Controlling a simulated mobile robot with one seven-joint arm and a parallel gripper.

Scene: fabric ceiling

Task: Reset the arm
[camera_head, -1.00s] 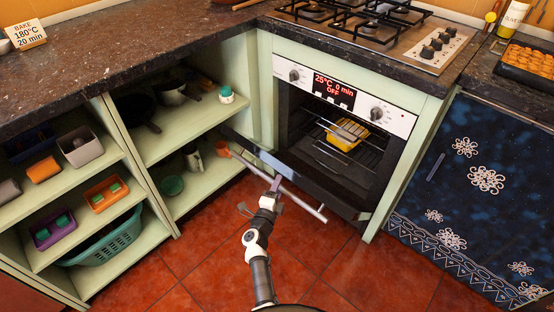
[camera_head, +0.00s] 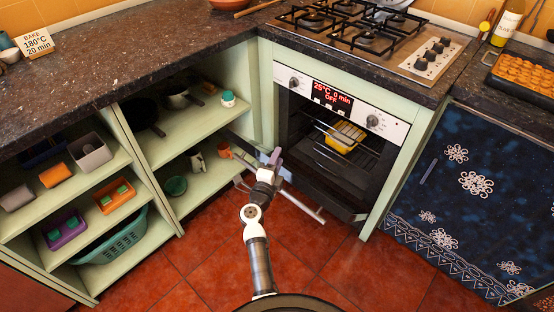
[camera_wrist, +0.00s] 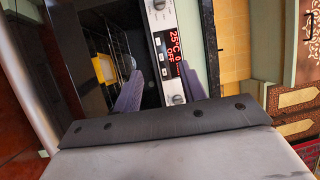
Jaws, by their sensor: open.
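My gripper (camera_head: 272,157) is open and empty in front of the oven, raised near the lowered oven door. In the wrist view its two purple fingers (camera_wrist: 158,85) stand apart with nothing between them, facing the oven. My arm reaches up from the bottom middle of the head view. The oven (camera_head: 335,130) has its door (camera_head: 300,178) hanging open and down, partly hidden behind my gripper and arm. The door's handle bar (camera_head: 304,205) shows to the right of my arm. I cannot tell whether the gripper touches the door.
A yellow dish (camera_head: 345,137) sits on the oven rack. Open shelves (camera_head: 205,125) at the left hold pots, cups and bins. A dark blue patterned cabinet (camera_head: 470,200) stands at the right. The red tiled floor (camera_head: 330,265) is clear around my arm.

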